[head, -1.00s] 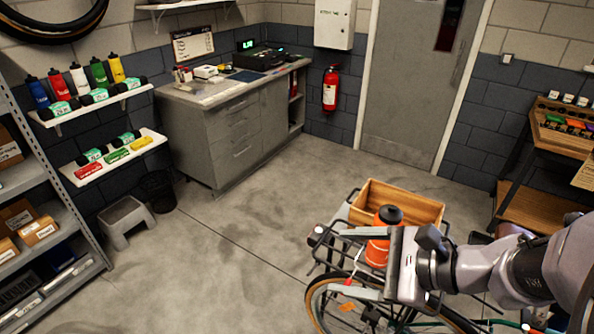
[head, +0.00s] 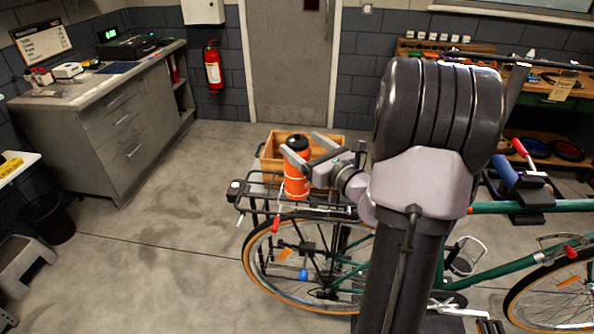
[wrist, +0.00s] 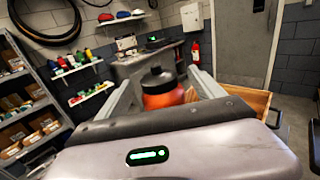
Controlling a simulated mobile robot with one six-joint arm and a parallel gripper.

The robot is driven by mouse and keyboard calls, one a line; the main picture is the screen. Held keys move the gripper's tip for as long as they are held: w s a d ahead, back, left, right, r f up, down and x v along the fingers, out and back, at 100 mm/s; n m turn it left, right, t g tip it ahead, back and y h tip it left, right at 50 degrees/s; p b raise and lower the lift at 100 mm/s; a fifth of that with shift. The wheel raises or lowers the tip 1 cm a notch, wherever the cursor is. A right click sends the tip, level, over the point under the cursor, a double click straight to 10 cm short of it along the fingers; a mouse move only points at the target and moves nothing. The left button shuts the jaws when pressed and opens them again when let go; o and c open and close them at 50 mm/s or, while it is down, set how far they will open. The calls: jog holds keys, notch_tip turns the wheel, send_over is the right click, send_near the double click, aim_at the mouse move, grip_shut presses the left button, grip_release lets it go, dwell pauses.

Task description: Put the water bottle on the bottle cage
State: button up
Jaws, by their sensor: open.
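The water bottle (head: 296,180) is orange with a black cap and stands upright on the bike's black rear rack (head: 262,199). My gripper (head: 304,145) is open at the height of the bottle's upper part. In the wrist view the bottle (wrist: 162,92) stands between the two spread fingers, with its lower part hidden by my gripper body. I cannot tell whether a finger touches it. A silvery bottle cage (head: 467,256) shows on the green bike frame (head: 497,264), just right of my arm. It looks empty. My arm hides part of the frame.
A wooden crate (head: 330,146) sits behind the bottle on the rack. A grey cabinet (head: 120,122) stands at the left and a workbench (head: 445,47) at the back right. Other bottles (wrist: 75,60) stand on a wall shelf.

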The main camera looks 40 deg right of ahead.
jog(key=w, duration=0.3)
jog(key=shift+f, duration=0.1)
jog(key=shift+s, duration=0.15)
jog(key=shift+c, duration=0.8)
grip_shut()
